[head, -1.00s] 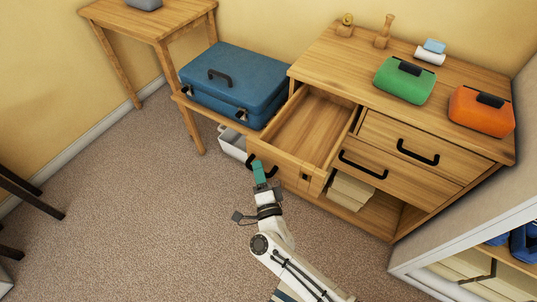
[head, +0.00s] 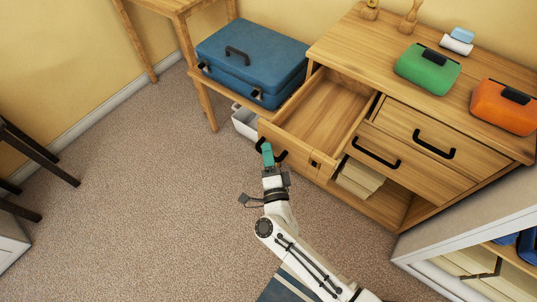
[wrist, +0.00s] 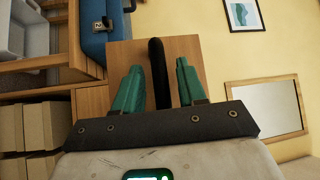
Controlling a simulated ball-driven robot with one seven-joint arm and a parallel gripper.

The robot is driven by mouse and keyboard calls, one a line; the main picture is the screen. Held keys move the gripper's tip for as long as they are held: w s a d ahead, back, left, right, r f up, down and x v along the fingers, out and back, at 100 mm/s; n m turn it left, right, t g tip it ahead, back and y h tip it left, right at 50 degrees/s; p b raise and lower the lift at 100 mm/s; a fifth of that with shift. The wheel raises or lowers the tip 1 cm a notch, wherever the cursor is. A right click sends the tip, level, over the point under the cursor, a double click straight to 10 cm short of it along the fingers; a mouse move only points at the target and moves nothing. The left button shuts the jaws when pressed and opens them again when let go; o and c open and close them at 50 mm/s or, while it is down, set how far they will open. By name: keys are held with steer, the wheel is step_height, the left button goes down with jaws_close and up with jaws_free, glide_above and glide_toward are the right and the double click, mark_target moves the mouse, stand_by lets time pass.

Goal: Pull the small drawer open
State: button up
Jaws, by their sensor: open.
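The small drawer (head: 322,122) at the left of the wooden dresser is pulled well out, and its empty inside shows in the head view. Its black handle (head: 282,156) is on the drawer front. My gripper (head: 267,153) is at this handle. In the wrist view, the green fingers of my gripper (wrist: 160,85) are apart, one on each side of the black handle (wrist: 157,68), with the wooden drawer front (wrist: 190,50) behind. Gaps show between handle and fingers, so it is not gripped.
A blue suitcase (head: 255,60) lies on a low wooden shelf left of the drawer, with a light bin (head: 244,122) below. A green case (head: 428,70) and an orange case (head: 505,108) sit on the dresser top. Carpet (head: 140,200) is clear at left. A white cabinet (head: 460,235) stands at right.

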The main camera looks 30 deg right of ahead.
steer(key=b+v, duration=0.1)
steer(key=v, duration=0.9)
steer(key=shift+s+a, duration=0.25)
steer(key=shift+s, duration=0.1)
steer(key=w+a+r+n+g+y, duration=0.25)
steer(key=a+n+y, duration=0.35)
steer(key=n+y, duration=0.7)
steer(key=s+d+n+g+h, duration=0.2)
steer(key=s+d+n+g, duration=0.2)
steer(key=s+d+g, duration=0.3)
steer(key=s+d+f+n+g+h, duration=0.1)
steer(key=s+d+n+g+h, duration=0.2)
steer(key=s+d+g, duration=0.4)
steer(key=s+n, duration=0.1)
steer(key=s, duration=0.4)
steer(key=shift+s, duration=0.25)
steer(key=shift+f+g, duration=0.15)
steer(key=shift+g, duration=0.1)
